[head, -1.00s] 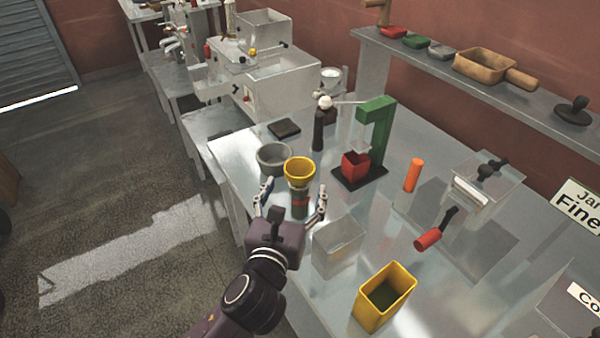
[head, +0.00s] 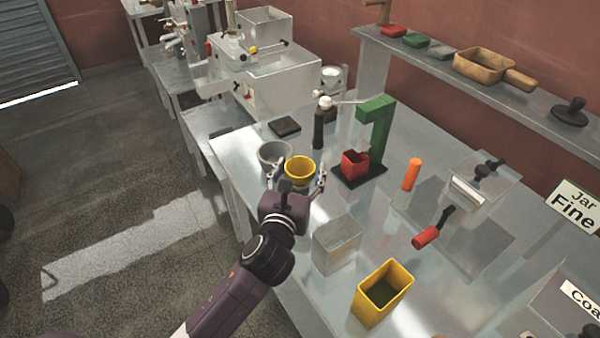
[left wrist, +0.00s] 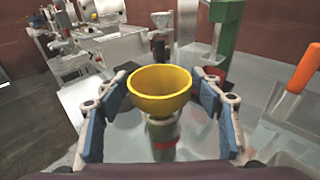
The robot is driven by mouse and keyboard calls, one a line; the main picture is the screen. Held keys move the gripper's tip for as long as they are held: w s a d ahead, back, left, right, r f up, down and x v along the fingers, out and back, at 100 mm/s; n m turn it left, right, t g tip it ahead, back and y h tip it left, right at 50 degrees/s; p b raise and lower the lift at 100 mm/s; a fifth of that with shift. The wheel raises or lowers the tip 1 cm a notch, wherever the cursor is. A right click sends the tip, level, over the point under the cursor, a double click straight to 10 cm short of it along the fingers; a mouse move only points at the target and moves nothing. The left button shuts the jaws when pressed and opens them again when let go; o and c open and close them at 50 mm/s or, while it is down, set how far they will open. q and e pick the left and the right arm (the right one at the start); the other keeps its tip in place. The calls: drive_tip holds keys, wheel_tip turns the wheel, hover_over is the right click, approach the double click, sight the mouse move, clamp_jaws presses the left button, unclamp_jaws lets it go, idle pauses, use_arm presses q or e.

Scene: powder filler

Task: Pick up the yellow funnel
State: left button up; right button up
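The yellow funnel (head: 300,169) sits upright on top of a jar with a red band; it is a round bowl shape in the left wrist view (left wrist: 160,88). The jar (left wrist: 163,135) shows below it in the left wrist view and is mostly hidden by my gripper in the head view. My left gripper (head: 298,177) is open, with one finger on each side of the funnel. In the left wrist view the blue finger pads (left wrist: 160,112) stand apart from the funnel, with a gap on both sides. My right gripper is not in view.
A grey bowl (head: 275,155) stands close to the left of the funnel. A green stand (head: 375,130) with a red cup (head: 354,163) is to the right. A clear box (head: 337,245) and a yellow bin (head: 382,292) stand nearer on the metal table (head: 240,165).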

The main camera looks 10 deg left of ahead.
use_arm(q)
drive_tip(key=c, duration=0.9)
drive_tip(key=shift+o, duration=0.2)
drive_tip(key=shift+r, duration=0.15)
wheel_tip(320, 180, up, 20)
drive_tip(key=p, duration=0.1)
